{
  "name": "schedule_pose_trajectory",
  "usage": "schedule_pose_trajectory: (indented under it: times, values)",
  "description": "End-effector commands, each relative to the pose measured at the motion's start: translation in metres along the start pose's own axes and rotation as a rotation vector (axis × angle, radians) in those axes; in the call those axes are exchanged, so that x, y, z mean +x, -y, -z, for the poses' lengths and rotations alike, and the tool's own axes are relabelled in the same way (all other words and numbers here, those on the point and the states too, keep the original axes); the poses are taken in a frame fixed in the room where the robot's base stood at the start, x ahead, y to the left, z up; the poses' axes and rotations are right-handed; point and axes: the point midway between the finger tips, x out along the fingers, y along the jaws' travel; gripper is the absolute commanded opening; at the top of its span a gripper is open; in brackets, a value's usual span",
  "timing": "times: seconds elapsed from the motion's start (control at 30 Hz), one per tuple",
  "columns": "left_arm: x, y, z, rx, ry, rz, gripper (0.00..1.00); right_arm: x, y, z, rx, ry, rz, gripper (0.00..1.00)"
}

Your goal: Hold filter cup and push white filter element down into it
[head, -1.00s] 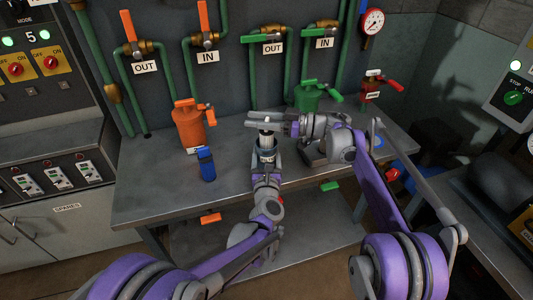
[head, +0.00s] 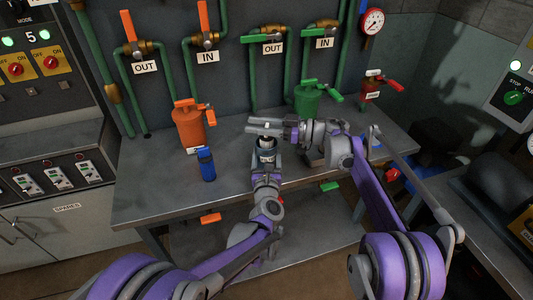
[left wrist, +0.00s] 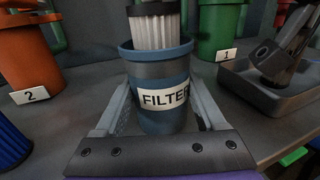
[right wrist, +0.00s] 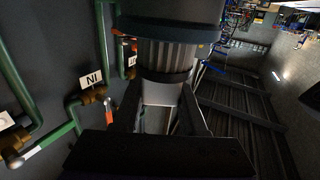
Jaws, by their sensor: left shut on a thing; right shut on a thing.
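The filter cup (left wrist: 160,75), blue-grey with a white FILTER label, stands upright in my left gripper (left wrist: 160,105). The left fingers are shut on its sides; it also shows in the head view (head: 266,157). The white pleated filter element (left wrist: 157,30), with a dark end cap, has its lower part inside the cup and its upper part above the rim. My right gripper (head: 254,126) is over the cup, shut on the element's dark cap (right wrist: 165,76). In the right wrist view, white pleats (right wrist: 165,55) show between cap and cup. The element's lower end is hidden.
An orange canister (head: 188,128) and a blue object (head: 206,164) stand to the left on the grey workbench (head: 150,190). A green canister (head: 307,98) stands behind right. A grey tray (left wrist: 262,98) with a dark object lies right of the cup.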

Motion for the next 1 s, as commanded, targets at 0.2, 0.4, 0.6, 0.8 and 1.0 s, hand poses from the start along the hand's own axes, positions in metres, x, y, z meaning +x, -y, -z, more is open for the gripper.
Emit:
schedule_pose_trajectory:
  times: [0.2,0.4,0.6,0.8,1.0]
  values:
    - [0.000,0.000,0.000,0.000,0.000,0.000,0.14,0.000,0.000,-0.009,0.000,0.000,0.000,0.00]
    - [0.000,0.000,0.000,0.000,0.000,0.000,0.14,0.000,0.000,-0.017,0.000,0.000,0.000,0.00]
    - [0.000,0.000,0.000,0.000,0.000,0.000,0.14,0.000,0.000,-0.024,0.000,0.000,0.000,0.00]
    - [0.000,0.000,0.000,0.000,0.000,0.000,0.14,0.000,0.000,-0.024,0.000,0.000,0.000,0.00]
    - [0.000,0.000,0.000,0.000,0.000,0.000,0.14,0.000,0.000,-0.024,0.000,0.000,0.000,0.70]
